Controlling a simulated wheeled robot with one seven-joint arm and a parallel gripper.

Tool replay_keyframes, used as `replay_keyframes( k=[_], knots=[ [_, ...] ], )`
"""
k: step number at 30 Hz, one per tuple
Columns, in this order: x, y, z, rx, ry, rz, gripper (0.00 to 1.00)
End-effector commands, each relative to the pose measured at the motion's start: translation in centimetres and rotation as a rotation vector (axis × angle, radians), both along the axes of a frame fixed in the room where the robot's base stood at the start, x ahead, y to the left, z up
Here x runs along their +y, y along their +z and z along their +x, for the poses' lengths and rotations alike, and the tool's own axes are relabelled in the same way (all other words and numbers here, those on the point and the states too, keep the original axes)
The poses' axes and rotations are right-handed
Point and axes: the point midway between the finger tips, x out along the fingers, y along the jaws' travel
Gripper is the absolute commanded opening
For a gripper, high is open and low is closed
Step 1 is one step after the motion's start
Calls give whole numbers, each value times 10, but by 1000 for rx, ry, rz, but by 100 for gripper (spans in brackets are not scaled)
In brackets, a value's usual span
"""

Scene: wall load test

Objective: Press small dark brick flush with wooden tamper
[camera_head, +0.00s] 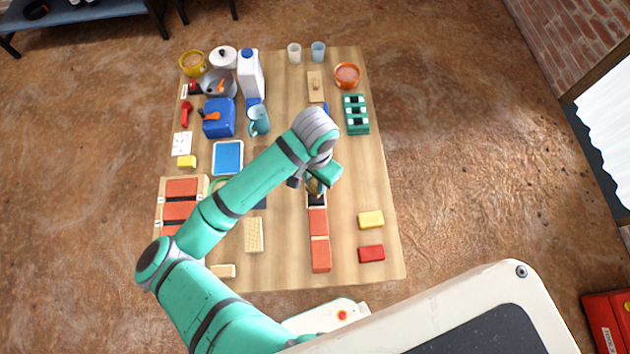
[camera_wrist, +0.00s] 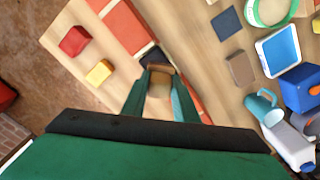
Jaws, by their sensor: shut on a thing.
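The wooden tamper (camera_wrist: 160,86) is held between the fingers of my gripper (camera_wrist: 160,80), which is shut on it. In the head view, my gripper (camera_head: 315,185) is over the middle of the table, at the far end of a row of red bricks (camera_head: 318,222). The small dark brick (camera_wrist: 152,57) sits in that row, right by the tamper's end; it also shows in the head view (camera_head: 316,200). The tamper and fingers partly hide it. I cannot tell whether the tamper touches it or whether it is flush.
Yellow (camera_head: 371,219) and red blocks (camera_head: 371,254) lie right of the row. A tan block (camera_head: 254,234) and a crate of red bricks (camera_head: 163,205) are left. A blue tray (camera_head: 228,157), a mug (camera_head: 259,121) and a green rack (camera_head: 356,114) stand farther back.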

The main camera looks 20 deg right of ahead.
Motion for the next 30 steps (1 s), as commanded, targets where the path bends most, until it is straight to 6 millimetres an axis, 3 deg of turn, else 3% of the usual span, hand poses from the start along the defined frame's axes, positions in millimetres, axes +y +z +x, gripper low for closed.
replay_keyframes(
  k=[21, 30],
  knots=[
    [0, 50, 0, -2, -1, 1, 3],
    [0, 62, 0, 0, -1, 1, 3]
  ],
)
